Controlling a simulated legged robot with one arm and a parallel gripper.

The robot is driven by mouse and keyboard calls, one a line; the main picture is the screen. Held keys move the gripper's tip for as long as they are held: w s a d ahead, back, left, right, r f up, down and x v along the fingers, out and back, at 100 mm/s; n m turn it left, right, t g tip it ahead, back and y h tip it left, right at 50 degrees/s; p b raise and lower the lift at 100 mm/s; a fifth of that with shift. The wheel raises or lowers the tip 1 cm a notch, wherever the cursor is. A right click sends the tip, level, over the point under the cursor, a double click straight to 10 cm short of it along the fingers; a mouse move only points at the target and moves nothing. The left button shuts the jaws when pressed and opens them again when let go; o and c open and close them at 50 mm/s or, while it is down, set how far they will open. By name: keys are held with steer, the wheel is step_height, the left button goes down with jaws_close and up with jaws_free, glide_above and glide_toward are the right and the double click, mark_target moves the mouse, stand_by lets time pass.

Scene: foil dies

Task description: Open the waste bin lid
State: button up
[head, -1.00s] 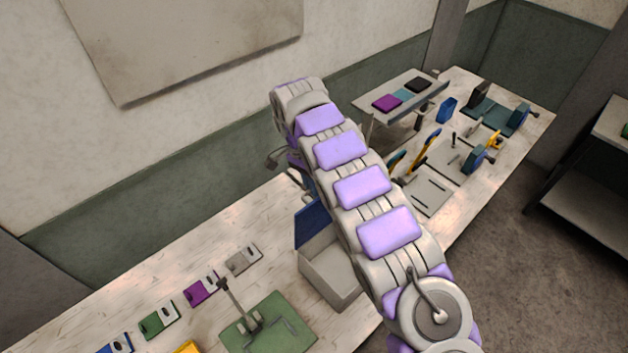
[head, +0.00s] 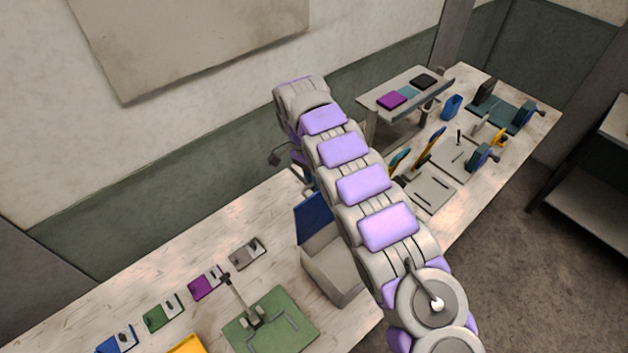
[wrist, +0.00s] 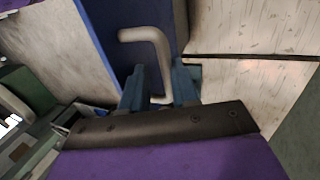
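The waste bin is a pale grey box (head: 335,275) on the bench, partly hidden by my arm in the head view. Its blue lid (head: 312,218) stands raised at a steep angle at the bin's back left side, with the box front showing. In the wrist view the blue lid (wrist: 110,35) fills the upper middle, with a bent pale grey handle (wrist: 155,38) on it. My gripper (wrist: 159,92) has its two blue fingers apart, one on each side of the handle's lower end. A gap shows between the fingers and the handle. The head view mostly hides my gripper behind the arm.
A green plate with a lever (head: 270,322) lies left of the bin. Several coloured plates, including a purple one (head: 205,283), line the bench's back. A raised shelf (head: 385,112) and small tools stand to the right. The wall is close behind the bench.

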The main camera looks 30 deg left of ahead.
steer(key=shift+o, duration=0.7)
steer(key=shift+s+r, duration=0.1)
steer(key=shift+r, duration=0.05)
steer(key=shift+r, duration=0.1)
steer(key=shift+a+r+p, duration=0.15)
steer(key=shift+r+p, duration=0.55)
steer(key=shift+r, duration=0.85)
steer(key=s+d+r+b, duration=0.1)
steer(key=s+d+b, duration=0.2)
steer(key=s+d, duration=0.8)
steer(key=shift+s+r, duration=0.25)
steer(key=shift+s, duration=0.1)
